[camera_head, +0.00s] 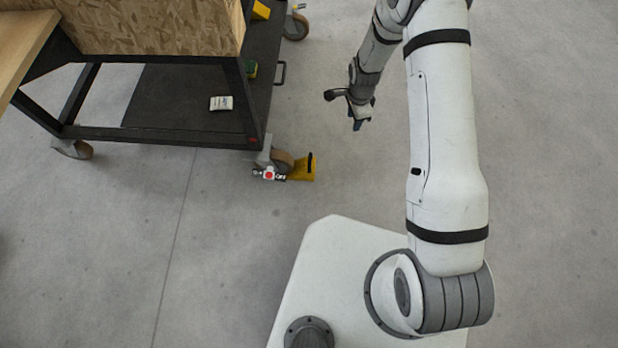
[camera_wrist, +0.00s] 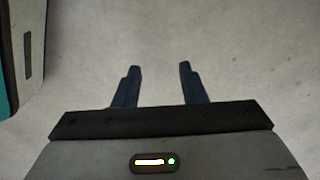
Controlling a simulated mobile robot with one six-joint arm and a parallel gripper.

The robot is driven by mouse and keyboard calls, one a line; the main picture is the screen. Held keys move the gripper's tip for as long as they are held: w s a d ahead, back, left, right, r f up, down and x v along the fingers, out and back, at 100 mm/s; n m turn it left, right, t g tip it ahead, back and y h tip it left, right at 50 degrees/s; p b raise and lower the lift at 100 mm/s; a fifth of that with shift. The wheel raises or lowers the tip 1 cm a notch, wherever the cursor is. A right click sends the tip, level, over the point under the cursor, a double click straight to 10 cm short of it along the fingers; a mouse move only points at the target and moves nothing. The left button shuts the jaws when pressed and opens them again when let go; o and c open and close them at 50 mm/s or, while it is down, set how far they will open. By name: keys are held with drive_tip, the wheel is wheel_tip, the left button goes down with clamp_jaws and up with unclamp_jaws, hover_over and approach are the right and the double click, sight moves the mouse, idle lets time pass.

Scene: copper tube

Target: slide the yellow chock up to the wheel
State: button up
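The yellow chock (camera_head: 302,170) lies on the floor at the cart's near right corner, with a dark upright handle on its right side. It sits just right of the caster wheel (camera_head: 282,161); whether they touch, I cannot tell. A red-and-white labelled part (camera_head: 269,174) is at the wheel's front. My gripper (camera_head: 357,124) is up and to the right of the chock, apart from it. In the wrist view my gripper (camera_wrist: 158,70) has its two dark fingers spread, with only bare floor between them. The chock and wheel are not recognisable in the wrist view.
The black cart (camera_head: 160,138) carries a chipboard box (camera_head: 150,28). Another yellow object (camera_head: 261,10) shows at the top. The floor right of the chock is clear.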

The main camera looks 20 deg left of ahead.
drive_tip(key=s+d+r+n, duration=0.2)
drive_tip(key=d+r, duration=0.2)
drive_tip(key=r, duration=0.4)
drive_tip(key=s+d+r+n, duration=0.2)
drive_tip(key=d+r, duration=0.2)
drive_tip(key=r, duration=0.4)
drive_tip(key=s+d+r+n, duration=0.2)
drive_tip(key=d+r, duration=0.2)
drive_tip(key=r, duration=0.4)
drive_tip(key=s+d+r+n, duration=0.2)
drive_tip(key=s+d+r, duration=0.2)
drive_tip(key=s, duration=0.4)
drive_tip(key=s+d+r+n+t, duration=0.1)
drive_tip(key=s+d+r+n, duration=0.2)
drive_tip(key=s+r, duration=0.4)
drive_tip(key=shift+s+d+n, duration=0.3)
drive_tip(key=shift+s+d, duration=0.3)
drive_tip(key=shift+s, duration=0.1)
